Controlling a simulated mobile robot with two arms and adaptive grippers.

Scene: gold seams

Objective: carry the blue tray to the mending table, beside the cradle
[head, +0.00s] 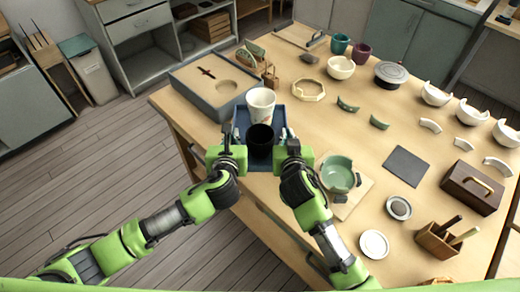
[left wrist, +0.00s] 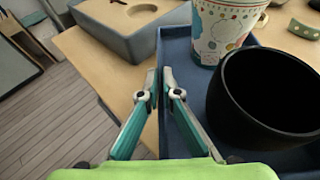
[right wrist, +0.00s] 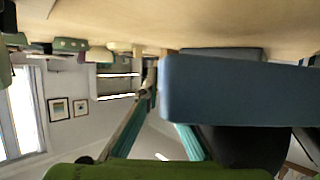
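The blue tray (head: 259,158) is at the near edge of the wooden table, between my two grippers. It carries a white patterned cup (head: 261,102) and a black cup (head: 260,138); both also show in the left wrist view, the white cup (left wrist: 222,30) behind the black one (left wrist: 268,100). My left gripper (left wrist: 162,82) has its fingers closed on either side of the tray's left wall. My right gripper (head: 291,147) grips the right wall; its inner finger is partly hidden in the right wrist view. I cannot tell whether the tray touches the table. Which thing is the cradle is unclear.
A grey-blue box (head: 200,98) with a round hollow stands just left of the tray. An octagonal wooden ring (head: 308,90) lies beyond it to the right. A green bowl (head: 338,173) on a board is close to my right arm. Bowls and shards fill the right side.

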